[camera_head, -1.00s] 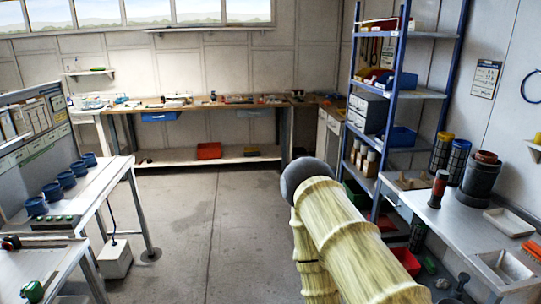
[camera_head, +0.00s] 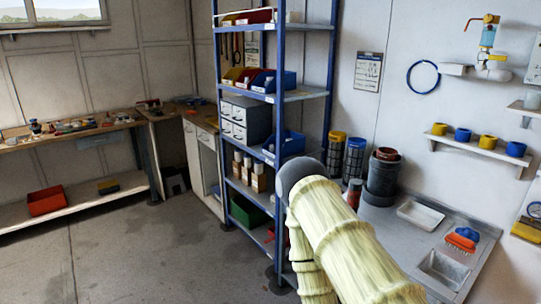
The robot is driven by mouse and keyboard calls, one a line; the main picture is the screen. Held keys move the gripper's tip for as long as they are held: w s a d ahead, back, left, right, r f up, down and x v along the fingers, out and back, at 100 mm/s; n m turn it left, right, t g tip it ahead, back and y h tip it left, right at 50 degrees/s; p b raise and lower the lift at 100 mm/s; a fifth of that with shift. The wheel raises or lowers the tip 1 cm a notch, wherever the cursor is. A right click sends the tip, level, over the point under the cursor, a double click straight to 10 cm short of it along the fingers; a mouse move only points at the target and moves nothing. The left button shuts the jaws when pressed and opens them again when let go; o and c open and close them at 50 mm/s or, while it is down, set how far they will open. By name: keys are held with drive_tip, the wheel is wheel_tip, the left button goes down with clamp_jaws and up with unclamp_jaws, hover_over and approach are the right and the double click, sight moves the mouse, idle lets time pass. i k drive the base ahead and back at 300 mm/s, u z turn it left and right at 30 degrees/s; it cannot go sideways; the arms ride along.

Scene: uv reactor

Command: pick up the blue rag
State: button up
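A small blue item (camera_head: 468,234) lies against an orange brush (camera_head: 460,243) on the grey counter at the right. It may be the blue rag, but it is too small to be sure. My arm, in a pale yellow ribbed cover with a grey rounded joint, rises in the lower middle, left of the counter. My gripper is not in view.
The counter (camera_head: 408,236) holds a white tray (camera_head: 420,215), a sunken basin (camera_head: 443,270) and dark cylinders (camera_head: 382,176). A blue-framed shelf rack (camera_head: 328,92) stands behind my arm. A wall shelf (camera_head: 477,152) carries yellow and blue cups. Floor (camera_head: 140,255) at left is clear.

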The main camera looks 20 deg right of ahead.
sight(468, 232)
drive_tip(key=z, duration=0.9)
drive_tip(key=i, duration=0.9)
drive_tip(key=z, duration=0.8)
